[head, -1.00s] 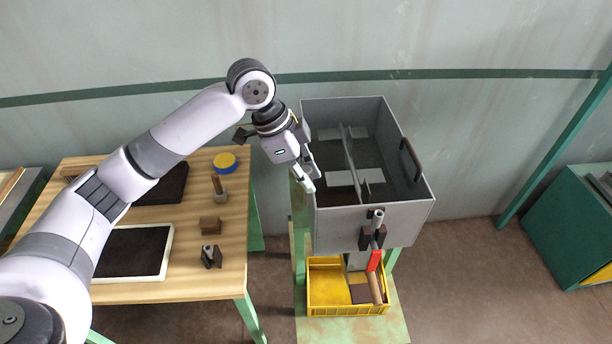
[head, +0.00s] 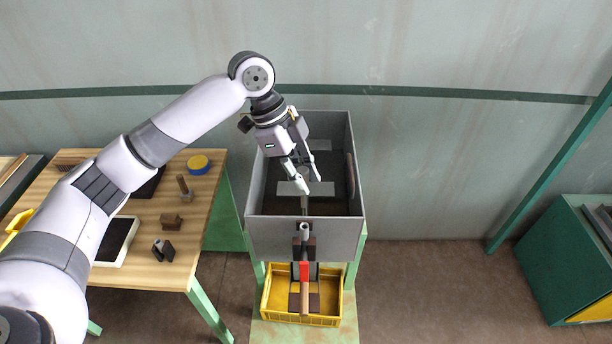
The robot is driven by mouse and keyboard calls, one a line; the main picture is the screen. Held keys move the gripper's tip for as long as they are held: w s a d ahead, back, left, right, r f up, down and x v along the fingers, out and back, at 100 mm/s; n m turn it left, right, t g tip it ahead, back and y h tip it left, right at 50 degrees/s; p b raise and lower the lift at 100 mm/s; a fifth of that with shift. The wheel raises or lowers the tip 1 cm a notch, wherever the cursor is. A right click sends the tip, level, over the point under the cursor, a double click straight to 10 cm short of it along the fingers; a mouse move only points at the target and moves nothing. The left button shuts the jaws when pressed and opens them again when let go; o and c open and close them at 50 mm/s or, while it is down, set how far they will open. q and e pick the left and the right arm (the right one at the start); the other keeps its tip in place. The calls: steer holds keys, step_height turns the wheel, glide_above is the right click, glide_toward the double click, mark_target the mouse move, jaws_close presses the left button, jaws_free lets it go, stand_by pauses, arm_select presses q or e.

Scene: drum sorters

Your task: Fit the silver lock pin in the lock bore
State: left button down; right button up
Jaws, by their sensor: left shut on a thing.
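My left gripper (head: 308,184) is over the open grey box, with its fingers pointing down. It is shut on a small pale thing that looks like the silver lock pin, hard to tell apart from the fingers. On the box's front wall is a dark bracket (head: 312,249) with an upright grey, round-ended piece (head: 304,232) and a red-banded handle (head: 305,272) below it. I cannot make out the lock bore itself; it may be at this bracket. My gripper is above and behind the bracket, apart from it. My right gripper is not in view.
The grey box (head: 255,232) has raised walls and a thin divider. A yellow crate (head: 327,318) stands below it. The wooden table (head: 203,212) at left holds a blue-yellow round thing (head: 199,164), small brown blocks (head: 171,221), a dark holder (head: 163,249) and trays. A green cabinet (head: 560,260) stands at right.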

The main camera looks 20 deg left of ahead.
mark_target(304, 197)
arm_select(q)
steer(key=shift+d+r+p, duration=0.1)
steer(key=shift+d+p, duration=0.1)
steer(key=shift+p, duration=0.2)
steer(key=shift+f, duration=0.9)
step_height(304, 197, down, 3)
steer(key=shift+f+b, duration=0.15)
steer(key=shift+b, duration=0.65)
steer(key=shift+f, duration=0.45)
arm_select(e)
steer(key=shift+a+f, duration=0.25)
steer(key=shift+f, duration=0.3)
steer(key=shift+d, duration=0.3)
